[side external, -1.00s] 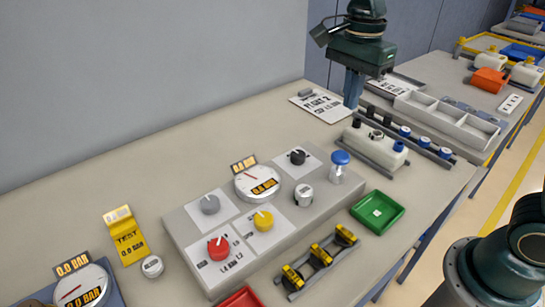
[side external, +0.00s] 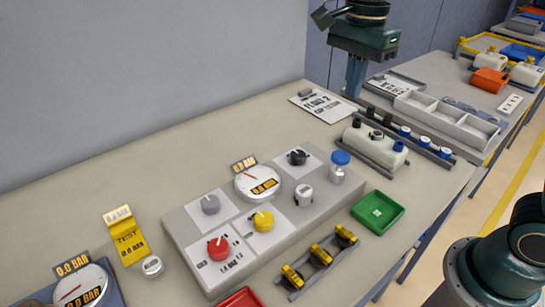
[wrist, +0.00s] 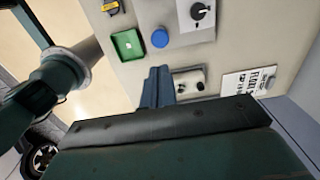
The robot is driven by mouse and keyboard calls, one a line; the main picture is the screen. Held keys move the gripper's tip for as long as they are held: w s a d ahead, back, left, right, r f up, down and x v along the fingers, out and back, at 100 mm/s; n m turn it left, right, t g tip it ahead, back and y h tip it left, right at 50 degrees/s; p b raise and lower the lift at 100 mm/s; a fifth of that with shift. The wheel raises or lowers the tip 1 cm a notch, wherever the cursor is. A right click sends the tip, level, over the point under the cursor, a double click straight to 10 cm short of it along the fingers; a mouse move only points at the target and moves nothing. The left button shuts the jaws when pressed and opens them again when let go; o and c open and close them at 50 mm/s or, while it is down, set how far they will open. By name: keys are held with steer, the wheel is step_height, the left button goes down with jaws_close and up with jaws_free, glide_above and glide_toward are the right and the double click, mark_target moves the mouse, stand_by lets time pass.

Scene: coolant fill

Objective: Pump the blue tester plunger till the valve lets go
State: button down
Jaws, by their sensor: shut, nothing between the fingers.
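The blue tester plunger (side external: 340,158) has a blue round cap on a clear body and stands upright at the right end of the grey panel. In the wrist view its blue cap (wrist: 160,37) is seen from above, beyond my fingertips. My gripper (side external: 354,92) is shut and empty. It hangs pointing down behind the plunger, apart from it, above the back of the bench. Its fingers (wrist: 158,72) also show in the wrist view, beside the white tank. A dial gauge (side external: 258,182) and a white round cap (side external: 304,194) sit on the panel.
A white tank (side external: 374,145) with black and blue caps lies right of the plunger. A green tray (side external: 378,212) is in front of it. Red (side external: 220,249), yellow (side external: 263,220), grey and black knobs are on the panel. A separate gauge (side external: 82,287) reads 0.0 BAR.

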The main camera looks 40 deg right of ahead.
mark_target(341, 155)
step_height(341, 155, down, 14)
steer(key=shift+r, duration=0.1)
stand_by(0.7)
steer(key=shift+f, duration=1.5)
step_height(341, 155, up, 14)
steer(key=shift+r, duration=0.2)
stand_by(1.2)
